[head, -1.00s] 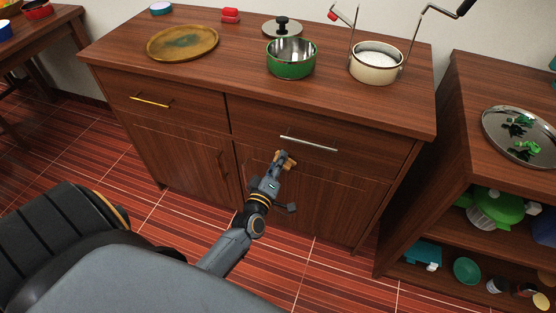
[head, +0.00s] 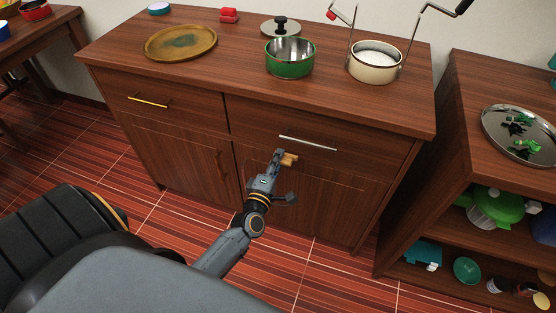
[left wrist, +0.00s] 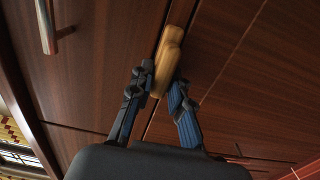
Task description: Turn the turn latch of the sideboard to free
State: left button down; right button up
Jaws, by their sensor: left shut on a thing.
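The sideboard (head: 240,150) is dark wood with drawers above and doors below. Its turn latch (head: 290,160) is a small tan wooden piece just below the silver drawer handle. In the left wrist view, my left gripper (left wrist: 163,80) is shut on the latch, one finger on each side. My right gripper is not in view.
The silver drawer handle (head: 308,143) is close above the gripper; it also shows in the left wrist view (left wrist: 46,25). A green pot (head: 290,58), a cream pot (head: 375,63) and a brown tray (head: 180,42) stand on top. A shelf unit (head: 465,110) stands at right.

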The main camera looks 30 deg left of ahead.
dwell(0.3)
pick_arm(q)
jog(key=c, duration=1.3)
grip_release()
jog(key=shift+s, duration=0.15)
jog(key=v, duration=1.1)
jog(key=shift+s, duration=0.4)
